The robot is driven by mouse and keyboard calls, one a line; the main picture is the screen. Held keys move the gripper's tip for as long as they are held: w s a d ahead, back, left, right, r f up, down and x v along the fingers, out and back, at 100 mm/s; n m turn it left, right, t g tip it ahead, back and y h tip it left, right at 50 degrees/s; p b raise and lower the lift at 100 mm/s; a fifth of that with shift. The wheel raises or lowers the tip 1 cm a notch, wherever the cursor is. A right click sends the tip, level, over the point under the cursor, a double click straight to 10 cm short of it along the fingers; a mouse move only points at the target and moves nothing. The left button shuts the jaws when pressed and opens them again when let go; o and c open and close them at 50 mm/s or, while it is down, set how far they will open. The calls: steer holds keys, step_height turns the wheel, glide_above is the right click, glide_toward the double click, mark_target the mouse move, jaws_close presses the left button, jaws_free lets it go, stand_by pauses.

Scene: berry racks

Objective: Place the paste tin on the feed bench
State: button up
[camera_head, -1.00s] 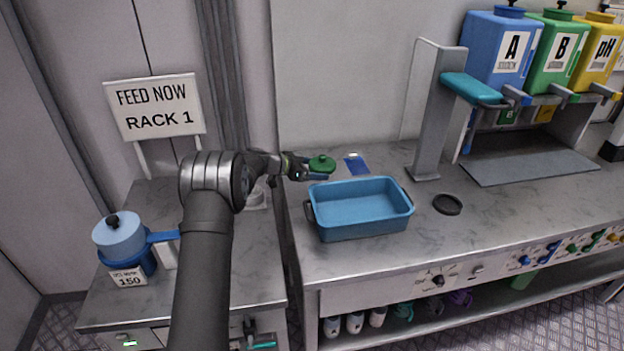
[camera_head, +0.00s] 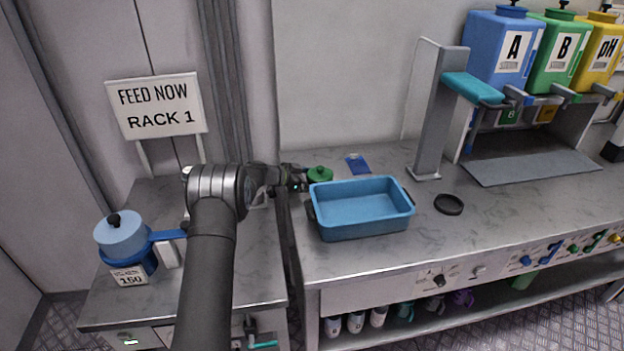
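The green-lidded tin (camera_head: 320,174), which I take for the paste tin, is upright at the left back of the feed bench (camera_head: 410,250), just behind the blue tray. It looks low, at or very near the bench top; the tray rim hides its base, so contact is not clear. My gripper (camera_head: 302,182) reaches in from the left, with its tips right at the tin's left side. The fingers are small and dark here, and I cannot see whether they still grip the tin.
The blue tray (camera_head: 364,222) stands close in front of the tin. A blue card (camera_head: 357,164) lies behind, and a black ring (camera_head: 448,204) lies to the right. A grey post (camera_head: 436,120) stands beyond the tray. A blue-lidded pot (camera_head: 121,237) is on the left cabinet.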

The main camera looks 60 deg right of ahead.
mark_target(317, 170)
steer(key=shift+o, duration=0.7)
steer(key=shift+r, duration=0.25)
steer(key=v, duration=1.2)
steer(key=shift+f, duration=0.1)
steer(key=x, duration=1.1)
steer(key=shift+s+d+f, duration=0.15)
steer(key=shift+s+d, duration=0.05)
steer(key=shift+d, duration=0.05)
steer(key=shift+d+r, duration=0.2)
steer(key=shift+r, duration=1.5)
